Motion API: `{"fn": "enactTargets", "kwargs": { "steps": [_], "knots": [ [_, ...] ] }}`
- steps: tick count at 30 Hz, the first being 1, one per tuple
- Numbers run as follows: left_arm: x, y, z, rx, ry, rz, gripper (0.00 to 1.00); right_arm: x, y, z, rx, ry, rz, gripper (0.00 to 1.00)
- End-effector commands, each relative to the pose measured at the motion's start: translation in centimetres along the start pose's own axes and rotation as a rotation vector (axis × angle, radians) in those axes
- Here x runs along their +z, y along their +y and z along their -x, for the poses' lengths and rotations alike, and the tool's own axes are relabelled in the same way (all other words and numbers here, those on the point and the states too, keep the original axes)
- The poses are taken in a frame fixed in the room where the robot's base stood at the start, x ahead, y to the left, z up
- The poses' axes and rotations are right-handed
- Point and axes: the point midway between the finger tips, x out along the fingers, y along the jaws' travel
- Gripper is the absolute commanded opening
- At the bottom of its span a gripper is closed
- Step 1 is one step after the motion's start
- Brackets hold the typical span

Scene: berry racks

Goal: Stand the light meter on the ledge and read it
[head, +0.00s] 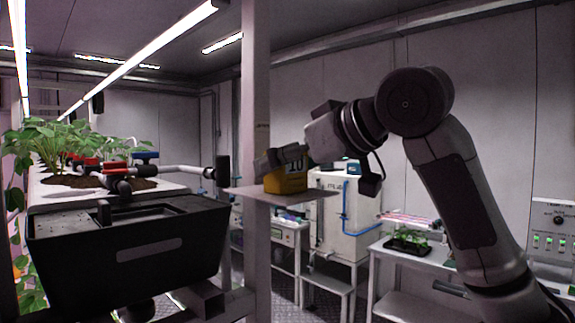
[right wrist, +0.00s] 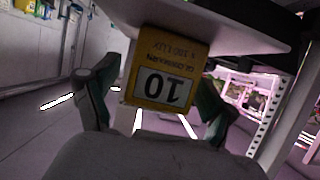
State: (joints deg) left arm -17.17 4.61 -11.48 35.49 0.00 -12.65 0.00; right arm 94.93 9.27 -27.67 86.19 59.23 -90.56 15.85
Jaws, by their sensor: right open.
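The light meter (head: 287,182) is a yellow block with a pale display, standing upright on the small grey ledge (head: 318,195) fixed to the post. In the right wrist view the meter (right wrist: 168,62) appears upside down, and its display shows 10. The ledge (right wrist: 225,22) shows along the top there. My right gripper (head: 281,160) is at the meter, partly covering its upper part in the head view. Its fingers (right wrist: 158,84) are open, one on each side of the meter, with gaps visible beside it. My left gripper is not in view.
A pale post (head: 255,90) rises beside the ledge. At left, a black bin (head: 130,255) hangs in front of a white plant trough (head: 60,193) with leafy plants. A white cabinet (head: 345,215) and a bench with a seedling tray (head: 408,240) stand behind.

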Motion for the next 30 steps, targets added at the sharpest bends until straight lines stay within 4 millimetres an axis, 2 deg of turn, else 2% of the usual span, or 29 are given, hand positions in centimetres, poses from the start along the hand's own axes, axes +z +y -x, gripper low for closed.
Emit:
{"fn": "enactTargets", "kwargs": {
  "steps": [5, 9, 15, 18, 23, 30],
  "knots": [
    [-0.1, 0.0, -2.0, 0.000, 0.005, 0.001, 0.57, 0.4, 0.0, 2.5, 0.002, 0.006, 0.002, 0.85],
    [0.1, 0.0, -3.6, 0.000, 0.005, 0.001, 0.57, 0.4, 0.0, 5.7, 0.002, 0.007, 0.001, 0.85],
    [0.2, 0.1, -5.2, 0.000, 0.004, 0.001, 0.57, 0.3, 0.0, 9.6, 0.002, 0.004, 0.000, 0.85],
    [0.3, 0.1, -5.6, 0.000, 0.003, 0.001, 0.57, 0.2, 0.0, 10.9, 0.001, 0.003, 0.001, 0.85],
    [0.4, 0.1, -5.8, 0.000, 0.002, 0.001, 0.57, 0.1, 0.0, 11.9, 0.000, 0.002, 0.000, 0.85],
    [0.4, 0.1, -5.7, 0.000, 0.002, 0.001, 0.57, 0.0, 0.0, 12.0, 0.000, 0.001, 0.000, 0.85]
  ]
}}
